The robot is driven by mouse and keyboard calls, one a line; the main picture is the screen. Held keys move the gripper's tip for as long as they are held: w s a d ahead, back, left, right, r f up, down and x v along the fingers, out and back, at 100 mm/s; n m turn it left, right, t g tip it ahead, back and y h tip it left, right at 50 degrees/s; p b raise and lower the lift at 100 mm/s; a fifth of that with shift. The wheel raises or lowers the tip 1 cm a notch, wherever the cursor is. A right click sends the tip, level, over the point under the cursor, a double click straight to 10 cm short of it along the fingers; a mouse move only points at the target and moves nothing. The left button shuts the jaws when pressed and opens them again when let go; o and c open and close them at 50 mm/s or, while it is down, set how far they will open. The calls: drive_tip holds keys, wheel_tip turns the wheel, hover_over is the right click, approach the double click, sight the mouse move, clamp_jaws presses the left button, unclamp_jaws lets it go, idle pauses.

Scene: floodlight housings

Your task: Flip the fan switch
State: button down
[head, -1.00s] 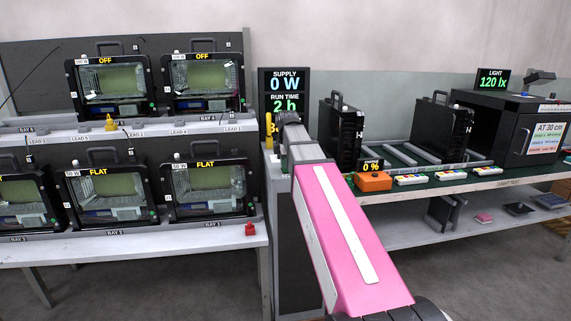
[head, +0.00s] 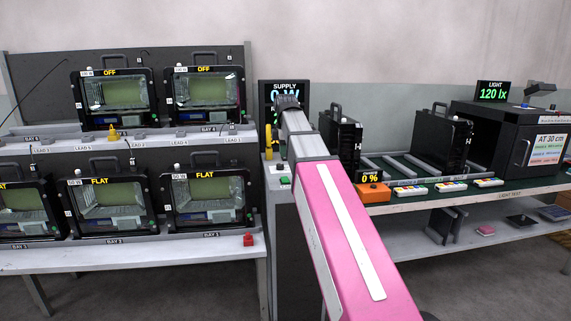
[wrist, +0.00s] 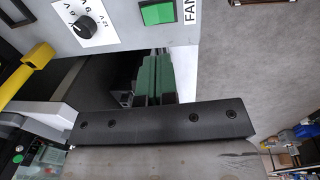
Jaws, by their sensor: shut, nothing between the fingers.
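The fan switch is a green rocker (wrist: 157,12) on a light grey panel at the top of the wrist view, beside a cut-off label reading "FAN". A small green spot (head: 285,180) on the cabinet top in the head view appears to be the same switch. My gripper's green-padded fingers (wrist: 155,78) are together with nothing between them. In the wrist view they appear below the switch and apart from it. In the head view the end of my arm is in front of the supply display (head: 285,86), and my fingers are hidden there.
A black voltage knob (wrist: 84,27) is left of the switch, and a yellow handle (wrist: 38,55) is at the left edge. The grey cabinet (head: 290,245) stands between the floodlight rack (head: 130,257) and the test bench (head: 470,190). An orange box (head: 373,193) sits on the bench.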

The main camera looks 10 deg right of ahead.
sight(284, 178)
drive_tip(key=shift+s+r, duration=0.15)
drive_tip(key=shift+r, duration=0.85)
drive_tip(key=shift+s+r, duration=0.1)
drive_tip(key=shift+r, duration=0.9)
drive_tip(key=shift+w, duration=0.75)
drive_tip(key=shift+f, duration=0.1)
drive_tip(key=f, duration=0.4)
drive_tip(key=w+f, duration=0.1)
drive_tip(key=f, duration=0.8)
drive_tip(key=shift+w+f, duration=0.35)
drive_tip(key=shift+f, duration=0.05)
